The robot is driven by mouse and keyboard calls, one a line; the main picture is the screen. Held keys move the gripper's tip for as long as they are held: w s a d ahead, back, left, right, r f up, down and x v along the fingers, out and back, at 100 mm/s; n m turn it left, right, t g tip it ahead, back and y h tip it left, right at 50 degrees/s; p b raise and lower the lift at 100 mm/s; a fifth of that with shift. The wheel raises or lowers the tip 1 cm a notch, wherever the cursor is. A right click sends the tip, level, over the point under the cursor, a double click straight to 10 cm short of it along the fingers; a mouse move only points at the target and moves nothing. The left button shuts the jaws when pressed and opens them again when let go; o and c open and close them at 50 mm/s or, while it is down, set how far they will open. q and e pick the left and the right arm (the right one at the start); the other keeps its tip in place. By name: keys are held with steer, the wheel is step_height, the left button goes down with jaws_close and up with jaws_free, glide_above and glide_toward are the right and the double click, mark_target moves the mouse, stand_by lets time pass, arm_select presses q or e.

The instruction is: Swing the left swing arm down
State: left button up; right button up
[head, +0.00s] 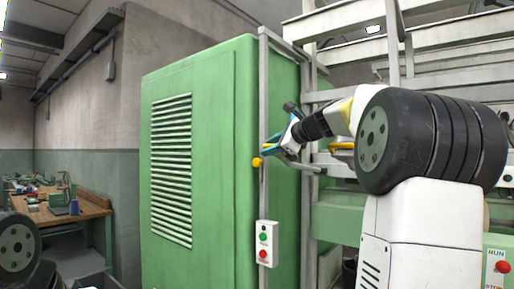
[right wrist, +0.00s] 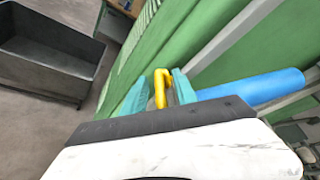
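My right gripper (head: 281,147) is in front of the spinning frame, at the right edge of the green cabinet. In the right wrist view, its two teal fingers (right wrist: 160,88) stand apart on either side of a yellow hooked handle (right wrist: 161,87). I cannot tell if they touch it. In the head view, a yellow knob (head: 256,162) shows just left of the fingertips, and a grey bar (head: 306,168) runs behind them. A blue cylinder (right wrist: 262,87) lies close to the right finger. Most of the swing arm is hidden behind my gripper. My left gripper is out of view.
The tall green cabinet (head: 215,90) has a grey post (head: 263,90) and a button box (head: 266,243) at its right edge. Grey rails (head: 440,38) stand behind my right arm. A workbench (head: 62,210) is far left. A dark bin (right wrist: 48,55) stands on the floor.

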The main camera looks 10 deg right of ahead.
steer(key=shift+w, duration=0.1)
steer(key=shift+a, duration=0.1)
jaws_close()
steer(key=shift+f, duration=0.1)
stand_by(1.2)
